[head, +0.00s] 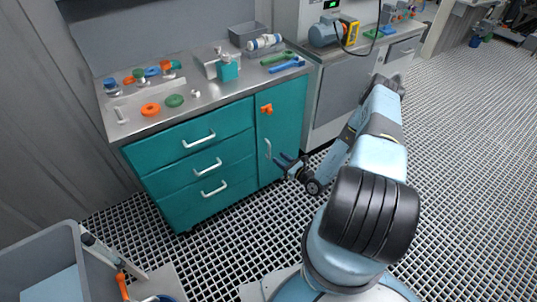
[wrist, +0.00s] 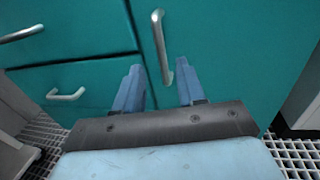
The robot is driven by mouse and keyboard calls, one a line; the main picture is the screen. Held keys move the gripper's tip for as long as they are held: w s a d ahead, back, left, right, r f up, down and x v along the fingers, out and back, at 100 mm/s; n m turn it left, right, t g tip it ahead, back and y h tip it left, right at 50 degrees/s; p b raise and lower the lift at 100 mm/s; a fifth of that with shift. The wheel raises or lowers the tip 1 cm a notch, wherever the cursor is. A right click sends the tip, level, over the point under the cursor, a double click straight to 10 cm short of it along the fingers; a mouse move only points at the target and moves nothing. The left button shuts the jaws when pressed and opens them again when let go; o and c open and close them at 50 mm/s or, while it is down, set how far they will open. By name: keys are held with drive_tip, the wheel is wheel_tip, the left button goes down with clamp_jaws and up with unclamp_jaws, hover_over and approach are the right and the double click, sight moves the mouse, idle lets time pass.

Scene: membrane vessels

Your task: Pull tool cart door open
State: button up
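The teal tool cart (head: 205,150) stands ahead with a steel top. Its door (head: 285,122) is the right part of the front and looks shut. The door has a pale vertical handle (head: 268,149) and an orange latch knob (head: 266,109) above it. My gripper (head: 281,160) is in front of the door, just right of the handle's lower end. In the wrist view the two blue fingers (wrist: 157,88) are apart, with the handle (wrist: 161,48) ahead, its lower end seen between the fingertips. The gripper is open and holds nothing; I cannot tell whether it touches the handle.
Three drawers with handles (head: 207,167) fill the cart's left part. Tools, valves and a grey bin (head: 248,33) lie on the top. A grey cabinet (head: 340,88) stands close at the right. A grey tub (head: 50,247) is at the lower left. Grated floor (head: 460,150) is clear at right.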

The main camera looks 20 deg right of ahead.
drive_tip(key=x, duration=0.6)
drive_tip(key=shift+c, duration=0.2)
clamp_jaws()
drive_tip(key=shift+a, duration=0.1)
